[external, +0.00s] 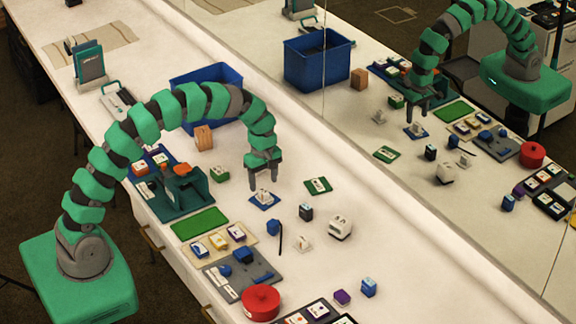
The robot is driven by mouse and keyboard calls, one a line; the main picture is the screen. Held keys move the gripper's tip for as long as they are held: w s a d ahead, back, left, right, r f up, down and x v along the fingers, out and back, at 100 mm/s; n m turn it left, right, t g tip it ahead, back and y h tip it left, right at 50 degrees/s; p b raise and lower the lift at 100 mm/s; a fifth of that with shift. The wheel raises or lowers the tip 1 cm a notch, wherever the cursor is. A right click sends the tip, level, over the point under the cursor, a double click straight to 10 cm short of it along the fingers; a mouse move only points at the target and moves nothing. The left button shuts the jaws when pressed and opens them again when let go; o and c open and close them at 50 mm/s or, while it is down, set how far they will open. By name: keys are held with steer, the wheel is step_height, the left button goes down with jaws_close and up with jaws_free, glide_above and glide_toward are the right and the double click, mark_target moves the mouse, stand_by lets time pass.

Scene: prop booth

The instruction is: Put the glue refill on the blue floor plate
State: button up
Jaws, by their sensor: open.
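A small blue plate (256,203) lies flat on the white counter near its middle. A small whitish piece (265,197) shows on it; it is too small to identify. My gripper (263,183) points down just above this plate, its two grey fingers apart with nothing visibly held between them. I cannot tell for certain which small item is the glue refill. A small white piece (304,243) stands on the counter to the lower right of the plate.
A green plate (318,185) lies right of my gripper. Nearby are a dark small block (306,212), a white cube-like item (340,228) and a blue hooked tool (279,240). A blue bin (207,82) stands behind. A mirror along the back repeats the scene.

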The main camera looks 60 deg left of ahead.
step_height(320, 180, up, 8)
step_height(320, 180, up, 16)
steer(key=f+m+t, duration=0.1)
steer(key=m+t, duration=0.3)
steer(key=m, duration=0.1)
glide_above(263, 189)
steer(key=s+r+m+t, duration=0.3)
steer(key=r+m+t, duration=0.1)
steer(key=r, duration=1.2)
steer(key=s+d+r+m+t, duration=0.1)
steer(key=s+r+m+t, duration=0.2)
steer(key=s+r, duration=0.5)
steer(key=s+r+m+t, duration=0.4)
steer(key=s+r+m, duration=0.2)
steer(key=r, duration=0.9)
steer(key=shift+s+d+r, duration=0.35)
steer(key=shift+s+r, duration=0.05)
steer(key=shift+s, duration=0.65)
